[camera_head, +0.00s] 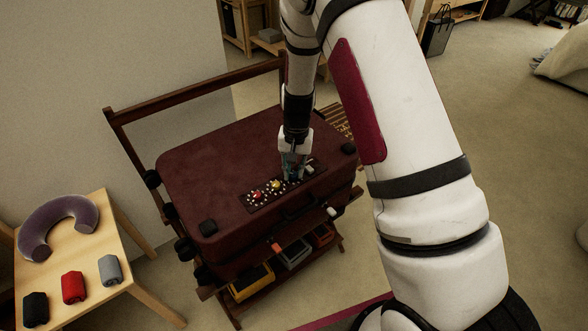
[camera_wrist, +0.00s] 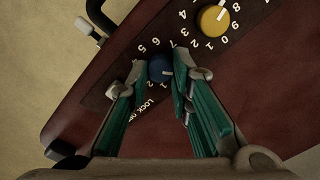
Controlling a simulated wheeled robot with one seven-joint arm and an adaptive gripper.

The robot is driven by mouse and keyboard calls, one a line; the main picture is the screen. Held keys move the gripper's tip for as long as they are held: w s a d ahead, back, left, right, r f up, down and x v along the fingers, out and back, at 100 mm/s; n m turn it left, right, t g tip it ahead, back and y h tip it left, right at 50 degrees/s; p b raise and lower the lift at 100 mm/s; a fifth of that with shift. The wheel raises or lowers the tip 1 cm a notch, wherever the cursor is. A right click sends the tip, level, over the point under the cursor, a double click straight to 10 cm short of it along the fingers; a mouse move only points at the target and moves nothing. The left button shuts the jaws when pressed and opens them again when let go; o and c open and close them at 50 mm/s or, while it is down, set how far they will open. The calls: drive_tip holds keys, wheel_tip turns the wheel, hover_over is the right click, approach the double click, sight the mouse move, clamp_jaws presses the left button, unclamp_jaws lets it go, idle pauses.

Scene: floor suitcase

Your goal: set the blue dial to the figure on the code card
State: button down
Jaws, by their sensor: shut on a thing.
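The blue dial (camera_wrist: 157,66) sits on a dark numbered strip (camera_wrist: 116,92) on the maroon suitcase (camera_head: 220,160). My gripper (camera_head: 294,172) points down at the strip. In the wrist view its two green-padded fingers (camera_wrist: 159,69) are closed on the dial, one on each side. A short pale mark shows on the dial's lower right side. Figures 5 and 6 show above it, and the words LOCK OFF below. The fingers hide part of the ring of figures, so I cannot tell which figure the mark meets. I cannot make out a code card.
A yellow dial (camera_wrist: 212,20) and a red dial (camera_head: 256,196) share the strip. The suitcase lies on a wooden rack (camera_head: 190,88) with several coloured cases below. A side table (camera_head: 110,212) at the left holds a neck pillow (camera_head: 38,234) and small rolled items.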

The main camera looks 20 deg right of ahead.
sight(295, 173)
drive_tip(key=c, duration=1.4)
unclamp_jaws()
drive_tip(key=shift+c, duration=0.2)
drive_tip(key=shift+r, duration=0.1)
wheel_tip(295, 173, up, 12)
drive_tip(key=shift+d, duration=0.15)
drive_tip(key=shift+s, duration=0.1)
